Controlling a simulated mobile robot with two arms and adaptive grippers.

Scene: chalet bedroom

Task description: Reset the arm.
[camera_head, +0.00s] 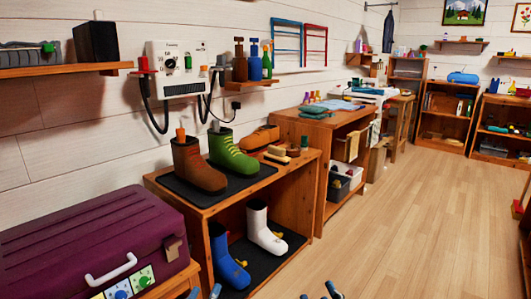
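Only the tips of my grippers show, at the bottom edge of the head view. My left gripper (204,293) has two blue and dark fingertips standing apart, in front of the wooden shoe shelf and near the purple suitcase (85,240). My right gripper (319,294) also has its fingertips apart, over the bare floor right of the shelf. I see nothing between the fingers of either one. The rest of both arms is out of view.
The shoe shelf (312,190) holds brown and green boots above, blue and white boots below. A white wall device (182,68) with hanging cables is above it. More wooden shelving (340,130) follows along the wall. The wooden floor (430,220) at the right is clear.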

